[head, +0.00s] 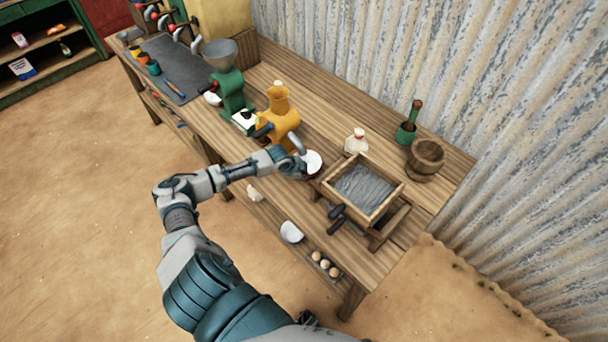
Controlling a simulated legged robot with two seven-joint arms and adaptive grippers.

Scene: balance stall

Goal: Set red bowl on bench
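A small bowl (313,161) with a white inside and a dark reddish lower edge is on or just above the bench (262,82), between the orange grinder and the wooden sieve tray. My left gripper (300,161) is at the bowl's left side, seemingly touching its rim. The fingers are small and partly hidden, so I cannot tell whether they are closed on it. My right gripper is not in view.
An orange grinder (280,112) stands just behind my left gripper, with a green grinder (229,90) farther left. The framed sieve tray (397,197) is close on the right.

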